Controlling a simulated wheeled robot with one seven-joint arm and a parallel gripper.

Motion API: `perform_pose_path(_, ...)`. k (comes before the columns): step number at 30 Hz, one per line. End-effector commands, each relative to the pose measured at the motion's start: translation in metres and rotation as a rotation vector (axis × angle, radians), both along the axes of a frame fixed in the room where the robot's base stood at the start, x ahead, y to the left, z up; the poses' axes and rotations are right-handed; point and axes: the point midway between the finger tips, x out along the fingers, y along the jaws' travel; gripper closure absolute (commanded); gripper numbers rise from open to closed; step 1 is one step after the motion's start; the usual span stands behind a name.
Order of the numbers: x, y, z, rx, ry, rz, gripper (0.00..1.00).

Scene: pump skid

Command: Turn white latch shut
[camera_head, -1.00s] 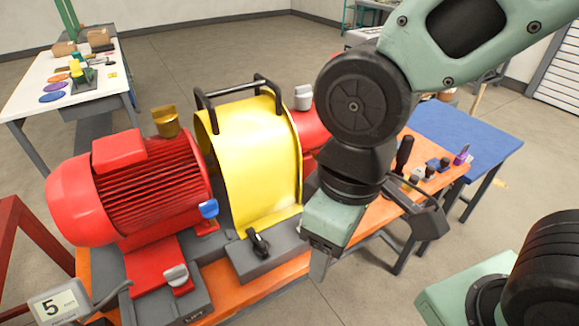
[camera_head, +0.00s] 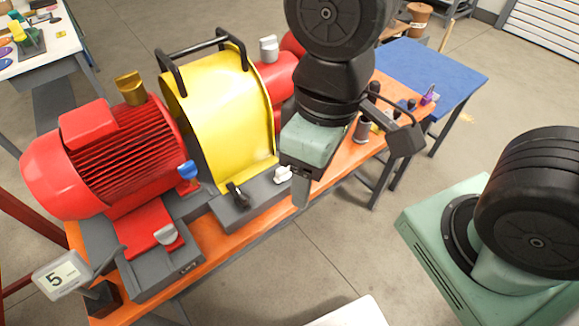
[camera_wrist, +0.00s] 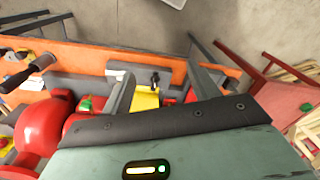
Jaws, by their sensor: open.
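A small white latch (camera_head: 283,174) sits on the grey base just right of the yellow guard's foot in the head view. It also shows in the wrist view (camera_wrist: 116,75), beside the left finger. Its turned position is hard to tell at this size. My gripper (camera_head: 301,188) points down close to the right of the latch, partly in front of the base. In the wrist view, my gripper's fingers (camera_wrist: 160,72) are spread apart with nothing held between them. I cannot tell whether a finger touches the latch.
The yellow guard (camera_head: 226,120) stands left of my gripper, with a black latch (camera_head: 237,195) at its foot. The red motor (camera_head: 100,155) is farther left. Other levers and a blue table (camera_head: 430,75) lie around.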

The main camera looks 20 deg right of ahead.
Motion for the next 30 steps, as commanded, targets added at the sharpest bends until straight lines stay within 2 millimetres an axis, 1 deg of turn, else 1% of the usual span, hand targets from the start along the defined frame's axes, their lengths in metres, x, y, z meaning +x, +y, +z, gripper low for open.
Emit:
perform_pose_path(2,0.002,0.001,-0.002,0.002,0.001,-0.004,0.4)
perform_pose_path(4,0.01,0.003,-0.008,0.006,0.007,-0.018,0.4)
perform_pose_path(5,0.015,0.004,-0.012,0.009,0.011,-0.027,0.4)
perform_pose_path(7,0.034,0.008,-0.024,0.019,0.02,-0.063,0.4)
perform_pose_path(8,0.045,0.009,-0.03,0.021,0.024,-0.082,0.4)
perform_pose_path(11,0.088,0.008,-0.052,0.025,0.038,-0.159,0.4)
perform_pose_path(12,0.106,0.006,-0.06,0.022,0.04,-0.192,0.4)
perform_pose_path(14,0.132,0.0,-0.071,0.015,0.041,-0.239,0.4)
perform_pose_path(15,0.149,-0.006,-0.078,0.007,0.04,-0.269,0.4)
perform_pose_path(18,0.183,-0.019,-0.091,-0.016,0.03,-0.332,0.4)
perform_pose_path(21,0.207,-0.032,-0.097,-0.038,0.02,-0.376,0.4)
perform_pose_path(24,0.22,-0.04,-0.098,-0.051,0.012,-0.403,0.4)
perform_pose_path(28,0.225,-0.043,-0.1,-0.058,0.011,-0.414,0.4)
perform_pose_path(30,0.224,-0.043,-0.106,-0.059,0.013,-0.414,0.4)
